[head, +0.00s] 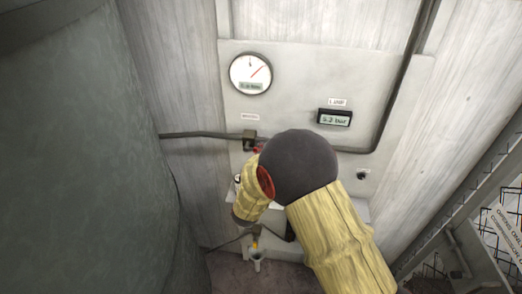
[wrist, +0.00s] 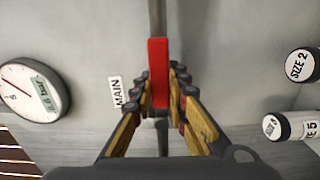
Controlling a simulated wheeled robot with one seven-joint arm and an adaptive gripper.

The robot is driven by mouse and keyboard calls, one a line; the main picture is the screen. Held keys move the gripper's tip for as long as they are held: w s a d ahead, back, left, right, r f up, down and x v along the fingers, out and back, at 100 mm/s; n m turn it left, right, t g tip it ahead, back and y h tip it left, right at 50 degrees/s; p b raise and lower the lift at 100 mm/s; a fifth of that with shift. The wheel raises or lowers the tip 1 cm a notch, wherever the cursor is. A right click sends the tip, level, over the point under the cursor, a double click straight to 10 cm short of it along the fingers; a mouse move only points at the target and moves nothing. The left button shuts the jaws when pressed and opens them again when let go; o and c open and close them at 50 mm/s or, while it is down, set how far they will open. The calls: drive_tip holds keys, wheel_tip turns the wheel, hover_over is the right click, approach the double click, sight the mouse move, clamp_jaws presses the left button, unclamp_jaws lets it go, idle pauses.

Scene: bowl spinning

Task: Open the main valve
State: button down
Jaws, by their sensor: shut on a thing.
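The main valve has a long red lever handle (wrist: 158,52), seen from close up in the wrist view beside a "MAIN" label (wrist: 116,92). My gripper (wrist: 160,88) is shut on this handle, with one finger on each side of it. In the head view the brass valve body (head: 249,139) sits on a dark horizontal pipe, under a small label. A bit of red shows just right of the valve body there. My arm covers most of the handle and my gripper in the head view.
A round dial gauge (head: 250,73) and a small pressure display (head: 334,117) are on the grey panel above. A dark pipe (head: 385,105) runs down the right. Size-marked round ends (wrist: 301,65) are at right in the wrist view. A large green tank (head: 80,160) fills the left.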

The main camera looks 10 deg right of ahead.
idle(0.4)
drive_tip(key=c, duration=1.7)
unclamp_jaws()
drive_tip(key=v, duration=1.2)
